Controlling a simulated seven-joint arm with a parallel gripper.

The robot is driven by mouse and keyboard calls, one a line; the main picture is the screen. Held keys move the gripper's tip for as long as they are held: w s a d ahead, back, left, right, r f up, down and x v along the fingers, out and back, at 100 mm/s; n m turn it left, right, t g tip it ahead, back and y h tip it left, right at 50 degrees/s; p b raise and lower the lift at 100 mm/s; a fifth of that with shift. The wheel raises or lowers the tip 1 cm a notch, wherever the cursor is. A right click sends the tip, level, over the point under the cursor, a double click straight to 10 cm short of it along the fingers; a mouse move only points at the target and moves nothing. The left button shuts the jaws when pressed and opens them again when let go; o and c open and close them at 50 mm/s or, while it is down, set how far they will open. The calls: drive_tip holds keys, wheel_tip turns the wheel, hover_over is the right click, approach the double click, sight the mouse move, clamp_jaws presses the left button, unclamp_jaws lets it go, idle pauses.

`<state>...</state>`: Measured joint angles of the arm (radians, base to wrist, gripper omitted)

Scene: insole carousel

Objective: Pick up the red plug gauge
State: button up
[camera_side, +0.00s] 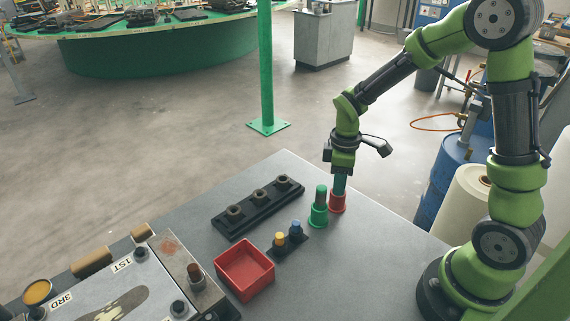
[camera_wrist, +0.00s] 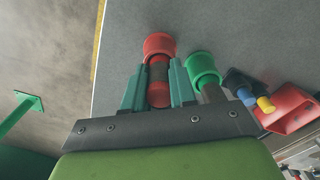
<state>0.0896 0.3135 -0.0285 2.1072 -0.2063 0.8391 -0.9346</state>
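The red plug gauge (camera_side: 338,204) stands upright on the grey table near its far edge, its upper part hidden by my gripper (camera_side: 340,184) in the side view. In the wrist view, the red plug gauge (camera_wrist: 159,44) has a wide red collar and a red and dark handle. The teal fingers of my gripper (camera_wrist: 158,75) sit on either side of the handle, with what look like narrow gaps, so the gripper appears open around it.
A green plug gauge (camera_side: 319,214) stands close beside the red one, near one finger. A small black holder with yellow and blue knobs (camera_side: 288,240), a red tray (camera_side: 244,270) and a black rack (camera_side: 258,207) are further left. Table to the right is clear.

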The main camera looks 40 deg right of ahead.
clamp_jaws()
wheel_tip(320, 180, up, 10)
drive_tip(key=shift+r, duration=0.1)
idle(0.5)
drive_tip(key=shift+a+f, duration=0.2)
drive_tip(key=shift+f, duration=0.2)
drive_tip(key=w+a, duration=0.2)
drive_tip(key=w, duration=0.4)
drive_tip(key=w+a, duration=0.3)
drive_tip(key=w, duration=0.4)
drive_tip(key=shift+w+a, duration=0.3)
